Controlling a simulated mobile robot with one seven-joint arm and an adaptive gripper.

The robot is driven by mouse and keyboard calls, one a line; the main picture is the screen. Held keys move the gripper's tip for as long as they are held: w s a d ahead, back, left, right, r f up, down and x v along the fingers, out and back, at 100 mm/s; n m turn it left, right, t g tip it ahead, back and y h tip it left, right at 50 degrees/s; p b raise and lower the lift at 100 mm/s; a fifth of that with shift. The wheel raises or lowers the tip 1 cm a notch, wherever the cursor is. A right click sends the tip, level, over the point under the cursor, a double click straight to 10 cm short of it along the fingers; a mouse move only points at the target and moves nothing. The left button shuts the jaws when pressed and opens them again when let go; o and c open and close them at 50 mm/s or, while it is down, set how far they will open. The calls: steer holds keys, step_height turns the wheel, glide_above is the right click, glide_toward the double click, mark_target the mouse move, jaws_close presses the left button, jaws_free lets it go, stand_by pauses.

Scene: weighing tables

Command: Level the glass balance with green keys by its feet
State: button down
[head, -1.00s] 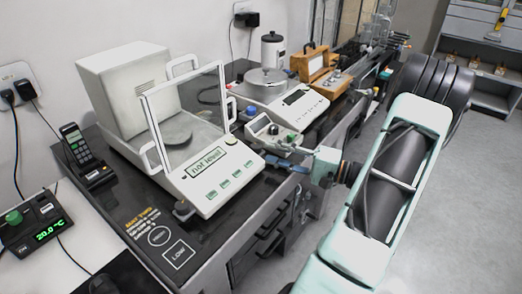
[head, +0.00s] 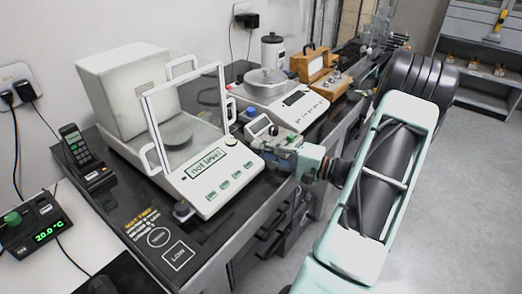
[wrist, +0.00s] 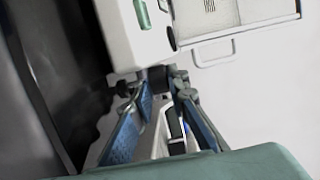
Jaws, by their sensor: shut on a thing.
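The glass balance with green keys (head: 205,188) stands on the dark bench, its glass box open to view and its display (head: 207,162) reading "not level". A round yellowish bubble level (head: 231,140) sits at its back right front-panel corner. A dark front-left foot (head: 183,210) shows at the near corner. My gripper (head: 274,158) is at the balance's right front corner. In the wrist view, my blue-padded fingers reach to a dark foot (wrist: 157,78) under the white housing and are shut on it. Their contact is partly hidden.
A small grey device with knobs (head: 265,130) stands close behind my gripper. A second balance (head: 300,105) and a wooden box (head: 310,66) stand farther back. A phone (head: 75,145) and a 20.0 °C display (head: 45,233) are at left. Floor at right is clear.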

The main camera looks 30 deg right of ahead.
steer(key=shift+a+m+t+h+b, duration=0.15)
steer(key=shift+m+t+h+b, duration=0.5)
steer(key=shift+m+h, duration=0.4)
steer(key=shift+m+t+h+b, duration=0.3)
steer(key=shift+m+t+h, duration=0.05)
steer(key=shift+h, duration=0.6)
steer(key=c, duration=1.9)
jaws_free()
steer(key=shift+s, duration=0.1)
